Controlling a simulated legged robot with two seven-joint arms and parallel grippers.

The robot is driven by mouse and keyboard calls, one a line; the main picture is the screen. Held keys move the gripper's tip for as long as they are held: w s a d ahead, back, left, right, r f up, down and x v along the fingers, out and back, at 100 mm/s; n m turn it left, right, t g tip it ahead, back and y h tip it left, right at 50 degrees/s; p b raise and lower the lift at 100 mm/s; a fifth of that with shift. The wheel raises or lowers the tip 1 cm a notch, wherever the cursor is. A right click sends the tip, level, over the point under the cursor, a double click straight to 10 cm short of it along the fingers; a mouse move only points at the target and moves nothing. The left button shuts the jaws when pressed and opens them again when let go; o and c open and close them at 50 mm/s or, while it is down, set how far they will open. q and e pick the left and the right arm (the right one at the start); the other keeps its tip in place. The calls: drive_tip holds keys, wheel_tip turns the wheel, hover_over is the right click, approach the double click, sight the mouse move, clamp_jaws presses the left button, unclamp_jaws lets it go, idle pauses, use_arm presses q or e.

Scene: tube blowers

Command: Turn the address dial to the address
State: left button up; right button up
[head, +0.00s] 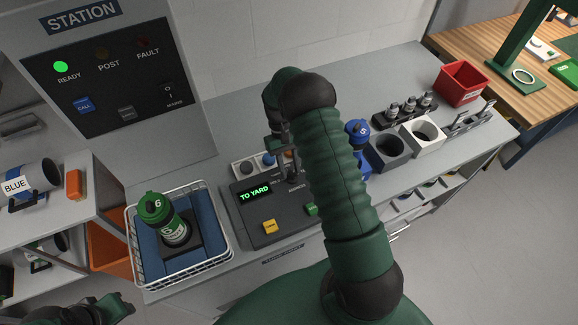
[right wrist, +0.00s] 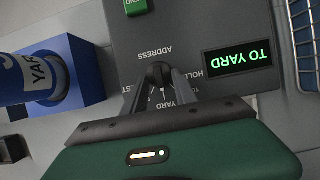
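The dark console (head: 248,205) stands on the bench with a green-lit display (head: 254,192) reading TO YARD. In the right wrist view the display (right wrist: 238,58) reads the same, upside down. The address dial (right wrist: 159,72) is a small dark knob below the word ADDRESS. My right gripper (right wrist: 163,78) reaches down over it, its two fingers closing in on either side of the knob. In the head view my right gripper (head: 284,160) is partly hidden by my own arm. My left gripper (head: 112,308) is at the lower left edge, away from the console, its fingers unclear.
A wire basket (head: 228,262) with a green-capped carrier (head: 157,208) stands left of the console. A blue carrier (head: 357,135) is right of my arm; it stands close to my gripper in the wrist view. A yellow button (head: 270,226) and green SEND button (right wrist: 136,6) sit on the console.

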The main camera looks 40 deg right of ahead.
drive_tip(key=shift+d, duration=0.1)
drive_tip(key=shift+w+r, duration=0.1)
drive_tip(key=shift+w, duration=0.05)
drive_tip(key=b+v, duration=0.1)
drive_tip(key=v, duration=1.5)
drive_tip(key=shift+r, duration=0.25)
